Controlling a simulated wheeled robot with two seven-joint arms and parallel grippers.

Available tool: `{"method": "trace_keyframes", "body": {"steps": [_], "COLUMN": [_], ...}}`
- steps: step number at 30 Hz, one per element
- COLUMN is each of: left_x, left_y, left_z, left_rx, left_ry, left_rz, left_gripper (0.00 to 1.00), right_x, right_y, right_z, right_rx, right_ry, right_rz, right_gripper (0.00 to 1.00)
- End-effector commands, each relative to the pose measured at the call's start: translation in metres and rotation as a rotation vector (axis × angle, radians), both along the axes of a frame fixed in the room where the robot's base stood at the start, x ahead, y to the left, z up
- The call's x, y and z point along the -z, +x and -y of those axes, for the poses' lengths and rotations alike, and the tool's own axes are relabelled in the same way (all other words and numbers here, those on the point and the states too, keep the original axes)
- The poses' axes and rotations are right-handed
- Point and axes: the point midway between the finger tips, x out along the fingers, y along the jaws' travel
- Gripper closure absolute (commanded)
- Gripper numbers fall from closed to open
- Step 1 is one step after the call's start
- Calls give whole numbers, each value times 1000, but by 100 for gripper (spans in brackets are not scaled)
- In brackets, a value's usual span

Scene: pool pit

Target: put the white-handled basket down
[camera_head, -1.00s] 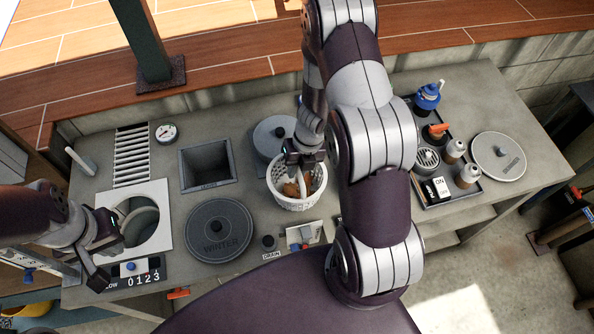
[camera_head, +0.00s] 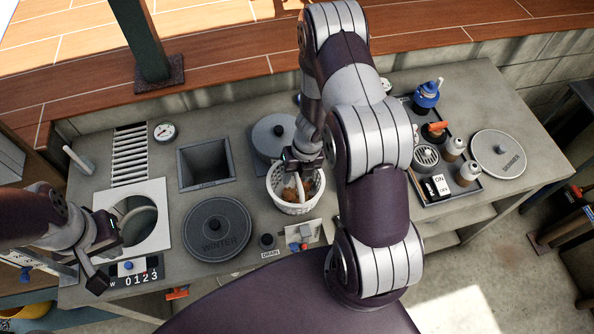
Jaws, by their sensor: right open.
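The white basket (camera_head: 296,205) stands on the grey bench, right of the round WINTER lid, with brown and reddish stuff inside. Its white handle (camera_head: 291,192) shows at the basket's left part. My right gripper (camera_head: 303,166) is above the basket's back part, close to the handle; its jaws are open, and the arm hides part of the rim. My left gripper (camera_head: 110,262) hangs at the left, in front of the round opening (camera_head: 135,222) in the white plate; whether its jaws are open is unclear.
The WINTER lid (camera_head: 217,229) lies left of the basket and a grey lidded pot (camera_head: 272,136) stands behind it. An open square box (camera_head: 206,165) is further left. A tray of bottles (camera_head: 440,188) is at right. A small switch panel (camera_head: 301,234) lies in front.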

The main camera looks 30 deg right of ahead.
Motion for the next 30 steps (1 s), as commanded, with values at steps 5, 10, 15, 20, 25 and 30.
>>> {"method": "trace_keyframes", "body": {"steps": [5, 10, 15, 20, 25, 30], "left_x": [-16, -37, -47, -48, -48, -47], "left_y": [0, 0, 0, 0, 0, 0], "left_z": [0, 0, 0, 0, 0, 0], "left_rx": [0, 0, 0, 0, 0, 0], "left_ry": [0, 0, 0, 0, 0, 0], "left_rz": [0, 0, 0, 0, 0, 0], "left_gripper": [100, 100, 100, 100, 100, 100], "right_x": [-34, -82, -111, -127, -181, -237], "right_y": [-1, -3, -4, 3, 34, 0], "right_z": [6, 15, 21, 21, 17, 12], "right_rx": [1, 0, -1, 95, 829, 1844], "right_ry": [-1, -1, -1, -8, -14, 83], "right_rz": [3, 3, 2, 25, 159, 153], "right_gripper": [55, 55, 55, 55, 55, 55]}}
